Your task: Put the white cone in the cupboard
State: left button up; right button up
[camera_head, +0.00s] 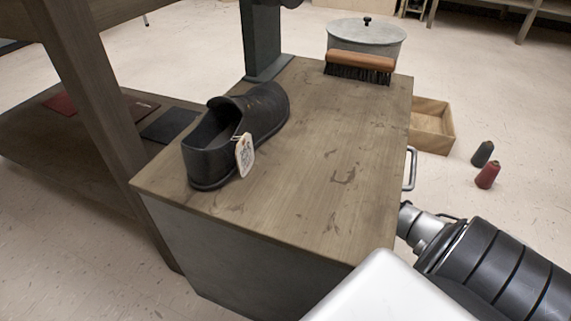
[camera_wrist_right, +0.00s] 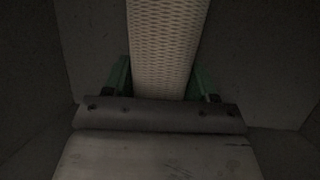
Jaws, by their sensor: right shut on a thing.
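The white cone (camera_wrist_right: 167,35) shows in the right wrist view as a pale, cross-wound body running up out of the picture. My right gripper (camera_wrist_right: 162,77) is shut on it, with one green finger at each side. Dark grey walls surround the cone and gripper. In the head view the cupboard (camera_head: 215,265) is a grey cabinet with a worn wooden top and a metal handle (camera_head: 410,168) on its right side. My right arm reaches to that side; its gripper and the cone are hidden there. My left gripper is in neither view.
A black shoe (camera_head: 262,108) with a tag, a brush (camera_head: 360,62) and a grey lidded pot (camera_head: 365,38) stand on or by the top. A wooden crate (camera_head: 433,125), a dark cone (camera_head: 483,153) and a red cone (camera_head: 488,175) are on the floor at right.

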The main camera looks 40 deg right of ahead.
notch_tip(320, 180, down, 4)
jog(key=b, duration=0.2)
jog(key=shift+r+b, duration=0.15)
jog(key=shift+b, duration=0.15)
jog(key=shift+r, duration=0.15)
jog(key=o, duration=1)
jog(key=shift+s, duration=0.1)
jog(key=p+v, duration=0.4)
jog(key=v, duration=0.8)
jog(key=shift+p, duration=0.35)
